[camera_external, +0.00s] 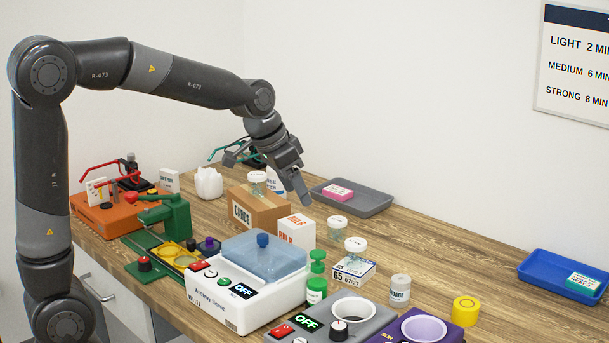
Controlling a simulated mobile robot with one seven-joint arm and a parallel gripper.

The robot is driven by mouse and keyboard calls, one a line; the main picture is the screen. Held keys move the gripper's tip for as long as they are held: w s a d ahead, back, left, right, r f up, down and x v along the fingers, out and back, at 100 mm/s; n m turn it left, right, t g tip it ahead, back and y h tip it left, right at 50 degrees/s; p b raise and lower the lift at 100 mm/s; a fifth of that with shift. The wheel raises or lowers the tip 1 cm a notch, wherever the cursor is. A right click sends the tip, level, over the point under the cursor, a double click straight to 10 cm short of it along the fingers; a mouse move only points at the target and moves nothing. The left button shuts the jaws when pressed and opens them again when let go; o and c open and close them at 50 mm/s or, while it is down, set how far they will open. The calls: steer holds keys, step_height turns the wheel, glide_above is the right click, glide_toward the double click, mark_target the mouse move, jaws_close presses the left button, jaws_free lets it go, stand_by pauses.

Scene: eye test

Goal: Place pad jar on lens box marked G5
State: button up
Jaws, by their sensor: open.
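A small white and blue box (346,275) near the table's middle has a marking that looks like G5, with 07/37. A white-lidded jar (355,244) stands at its back edge; I cannot tell whether on it or behind it. Another clear, white-lidded jar (257,187) stands on the cardboard box marked CARDS. A third similar jar (337,232) stands on the table. The labels are too small to tell which is the pad jar. My gripper (267,180) is open above the table, its fingers to either side of the jar on the CARDS box in the picture; the depth is unclear.
A white box with red print (297,231) stands beside the CARDS box (246,214).

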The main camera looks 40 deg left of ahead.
steer(key=s+a+n+y, duration=0.1)
steer(key=s+a, duration=0.3)
steer(key=s, duration=0.9)
steer(key=s+a+n+t+y, duration=0.1)
steer(key=s+a+n, duration=0.2)
steer(key=s, duration=1)
steer(key=shift+a+r, duration=0.25)
steer(key=shift+a, duration=0.85)
